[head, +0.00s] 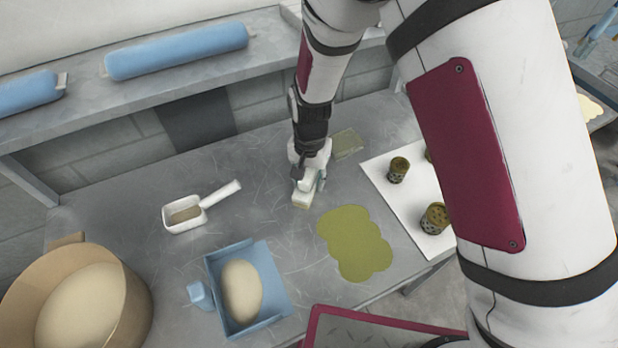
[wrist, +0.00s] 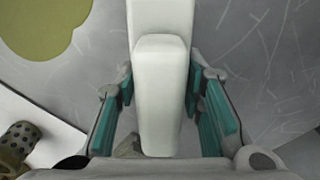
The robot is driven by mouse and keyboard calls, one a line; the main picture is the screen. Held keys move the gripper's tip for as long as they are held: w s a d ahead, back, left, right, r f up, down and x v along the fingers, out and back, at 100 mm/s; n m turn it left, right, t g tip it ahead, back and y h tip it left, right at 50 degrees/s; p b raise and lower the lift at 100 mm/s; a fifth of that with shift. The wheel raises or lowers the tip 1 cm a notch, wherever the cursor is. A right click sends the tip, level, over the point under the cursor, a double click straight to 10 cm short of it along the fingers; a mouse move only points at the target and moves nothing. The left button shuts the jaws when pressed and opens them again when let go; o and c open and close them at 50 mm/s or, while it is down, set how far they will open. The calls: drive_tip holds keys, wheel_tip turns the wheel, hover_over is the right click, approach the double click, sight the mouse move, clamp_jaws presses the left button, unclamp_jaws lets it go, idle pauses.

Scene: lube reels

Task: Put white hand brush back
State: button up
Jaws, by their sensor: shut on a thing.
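My gripper (head: 309,178) is shut on the white hand brush (head: 302,199) over the grey table (head: 230,205). In the head view, only the lower end of the brush shows below the fingers. In the wrist view, the brush's pale handle (wrist: 160,95) lies between the teal finger pads of my gripper (wrist: 163,118), with its wider white body beyond at the top. The brush is at or just above the tabletop; I cannot tell if it touches. Its bristles are hard to make out.
An olive flat patch (head: 355,242) lies right of the brush. A small greenish square (head: 347,143) lies behind. A white board (head: 383,172) holds perforated cylinders (head: 398,169). Left are a white scoop (head: 186,214), a blue dustpan-like tray (head: 270,262) with a pale lump, and a tan tub (head: 135,315).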

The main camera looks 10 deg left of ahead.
sight(310, 169)
drive_tip(key=shift+f, duration=0.15)
drive_tip(key=o, duration=1)
wheel_tip(310, 169, up, 12)
drive_tip(key=shift+f+b, duration=0.15)
drive_tip(key=shift+b, duration=0.4)
drive_tip(key=shift+r, duration=0.35)
